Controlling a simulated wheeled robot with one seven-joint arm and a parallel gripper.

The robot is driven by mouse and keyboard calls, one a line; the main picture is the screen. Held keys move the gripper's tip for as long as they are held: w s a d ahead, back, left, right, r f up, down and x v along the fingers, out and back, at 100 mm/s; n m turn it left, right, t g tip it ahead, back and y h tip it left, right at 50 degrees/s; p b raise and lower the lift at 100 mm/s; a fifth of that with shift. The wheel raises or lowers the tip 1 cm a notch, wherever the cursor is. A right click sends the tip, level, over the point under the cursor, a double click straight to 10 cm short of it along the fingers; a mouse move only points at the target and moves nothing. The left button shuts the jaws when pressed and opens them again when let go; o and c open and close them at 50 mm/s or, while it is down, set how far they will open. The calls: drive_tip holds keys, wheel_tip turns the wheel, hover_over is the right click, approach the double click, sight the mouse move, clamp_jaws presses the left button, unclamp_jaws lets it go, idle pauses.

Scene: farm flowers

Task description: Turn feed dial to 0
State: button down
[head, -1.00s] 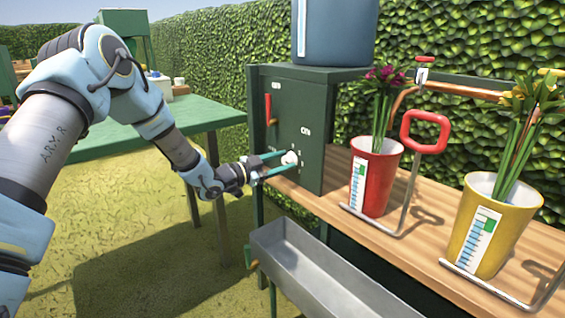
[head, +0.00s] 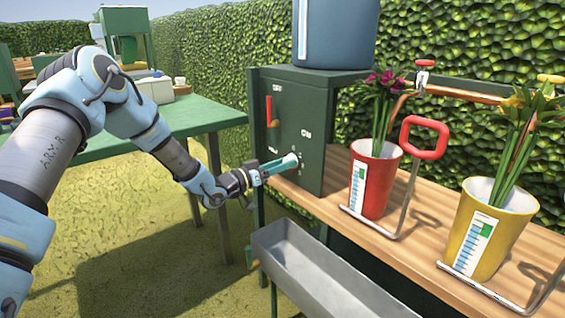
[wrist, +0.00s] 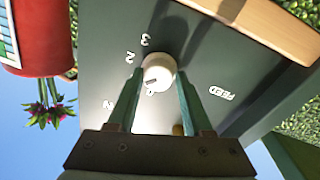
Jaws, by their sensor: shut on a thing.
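The feed dial is a round white knob (wrist: 158,70) on the dark green panel of a box (head: 316,170). My gripper (head: 288,162) reaches the panel's lower part and its two green fingers are shut on the dial, one on each side. In the wrist view my gripper (wrist: 158,80) frames the knob. The digits 2 and 3 show beside the knob, with other marks partly hidden by the fingers. The word FEED (wrist: 222,93) is printed on the right. A small dark mark shows on the knob's lower part; the exact setting is hard to read.
A red lever (head: 269,110) is on the same panel, above the dial. A blue tank (head: 336,32) stands on the box. A metal trough (head: 325,280) lies below my gripper. A red pot (head: 374,178) and a yellow pot (head: 486,235) with flowers stand right on the wooden bench.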

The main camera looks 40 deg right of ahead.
drive_tip(key=shift+s+d+r+n+t+h+p, duration=0.15)
drive_tip(key=shift+n+p, duration=0.1)
drive_tip(key=shift+n, duration=1.4)
drive_tip(key=shift+s+f+n+t+h+p, duration=0.1)
drive_tip(key=shift+n+p, duration=0.15)
drive_tip(key=shift+n, duration=1.35)
drive_tip(key=shift+s+d+r+n+t+h+p, duration=0.15)
drive_tip(key=shift+n+p, duration=0.1)
drive_tip(key=shift+n, duration=1.4)
drive_tip(key=shift+a+f, duration=0.1)
drive_tip(key=shift+c, duration=1.9)
unclamp_jaws()
drive_tip(key=shift+w, duration=0.1)
drive_tip(key=shift+w+f, duration=0.1)
drive_tip(key=shift+a+n, duration=0.1)
drive_tip(key=shift+n, duration=0.2)
drive_tip(key=a, duration=1)
drive_tip(key=shift+w+a+f, duration=0.3)
drive_tip(key=shift+f, duration=0.15)
